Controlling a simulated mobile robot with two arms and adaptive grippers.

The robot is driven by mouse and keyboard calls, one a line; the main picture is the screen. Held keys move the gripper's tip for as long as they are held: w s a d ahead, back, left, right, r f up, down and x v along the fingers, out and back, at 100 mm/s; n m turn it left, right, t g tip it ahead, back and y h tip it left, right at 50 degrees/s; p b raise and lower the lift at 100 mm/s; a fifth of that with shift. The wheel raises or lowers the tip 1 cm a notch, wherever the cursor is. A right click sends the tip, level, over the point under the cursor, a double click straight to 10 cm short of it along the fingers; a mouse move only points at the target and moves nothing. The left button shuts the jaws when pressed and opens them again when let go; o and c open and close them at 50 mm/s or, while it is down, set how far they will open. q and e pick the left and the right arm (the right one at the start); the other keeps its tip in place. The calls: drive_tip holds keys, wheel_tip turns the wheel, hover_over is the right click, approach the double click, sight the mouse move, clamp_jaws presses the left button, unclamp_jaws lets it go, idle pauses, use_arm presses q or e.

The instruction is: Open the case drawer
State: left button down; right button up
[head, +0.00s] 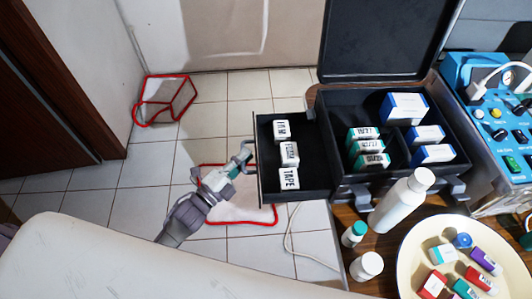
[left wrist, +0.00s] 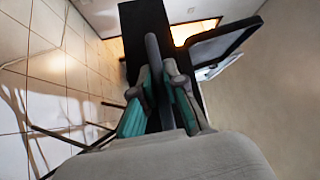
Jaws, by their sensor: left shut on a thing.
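The black case (head: 395,185) stands on a wooden surface with its lid (head: 385,40) raised. Its drawer (head: 312,150) sticks out of the case's left side, with small white labelled boxes (head: 289,178) lying in a row inside. My left gripper (head: 244,157) is at the drawer's outer left face, shut on the drawer handle. In the left wrist view the teal-padded fingers (left wrist: 160,85) close around the grey handle bar (left wrist: 152,52) in front of the dark drawer face. My right gripper is not in view.
A white bottle (head: 398,203), smaller bottles and a cream plate (head: 412,265) of small boxes stand in front of the case. Blue equipment (head: 490,120) is at the right. A red-framed bin (head: 165,100) stands on the tiled floor. The floor left of the drawer is mostly clear.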

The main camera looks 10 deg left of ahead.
use_arm(q)
drive_tip(key=shift+s+a, duration=0.3)
drive_tip(key=shift+a, duration=0.55)
drive_tip(key=shift+s+a, duration=0.3)
drive_tip(key=shift+a, duration=0.55)
drive_tip(key=c, duration=1.2)
unclamp_jaws()
drive_tip(key=shift+s, duration=0.1)
drive_tip(key=v, duration=1.2)
drive_tip(key=shift+f, duration=0.1)
